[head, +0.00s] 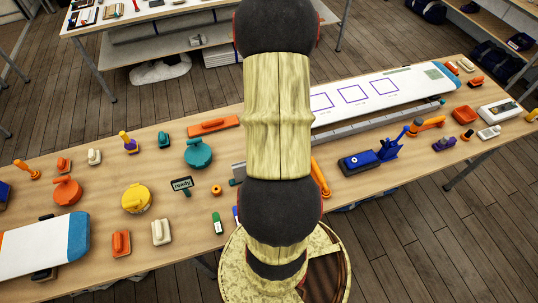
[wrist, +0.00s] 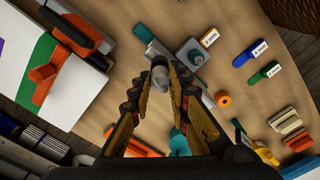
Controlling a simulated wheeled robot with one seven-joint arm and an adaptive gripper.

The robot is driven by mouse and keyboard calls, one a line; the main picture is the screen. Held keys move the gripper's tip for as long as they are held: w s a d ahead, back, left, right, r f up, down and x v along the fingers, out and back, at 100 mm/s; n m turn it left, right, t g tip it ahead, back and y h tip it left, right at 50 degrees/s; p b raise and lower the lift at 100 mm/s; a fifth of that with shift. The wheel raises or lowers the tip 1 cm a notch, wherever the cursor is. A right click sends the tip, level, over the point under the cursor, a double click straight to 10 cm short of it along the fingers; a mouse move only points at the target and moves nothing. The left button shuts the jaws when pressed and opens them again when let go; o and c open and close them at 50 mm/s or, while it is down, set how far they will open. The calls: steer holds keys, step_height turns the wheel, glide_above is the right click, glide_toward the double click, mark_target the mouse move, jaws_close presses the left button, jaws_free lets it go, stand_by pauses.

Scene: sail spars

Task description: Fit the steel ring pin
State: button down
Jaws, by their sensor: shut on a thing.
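My gripper (wrist: 169,72) reaches up the middle of the wrist view, its two fingers converging over the wooden bench. It is shut on a small grey, rounded metal piece (wrist: 158,73) at the fingertips, which looks like the steel ring pin. Its ring and lower end cannot be made out. Just beyond the fingertips is a grey and teal fitting (wrist: 190,52); I cannot tell whether the held piece touches it. In the head view my own arm covers the middle of the bench and hides the gripper.
The wooden bench (head: 100,178) carries many small parts. An orange ring (wrist: 223,100) and several labelled tags, one blue (wrist: 250,53), lie right of the gripper. A white board with an orange clamp (wrist: 45,75) is at left. A blue tool (head: 368,158) lies right of my arm.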

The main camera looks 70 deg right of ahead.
steer(key=shift+f+b, duration=0.5)
steer(key=shift+f, duration=0.3)
steer(key=c, duration=1.6)
jaws_free()
steer(key=shift+r, duration=0.1)
step_height(320, 180, up, 12)
steer(key=shift+f, duration=0.1)
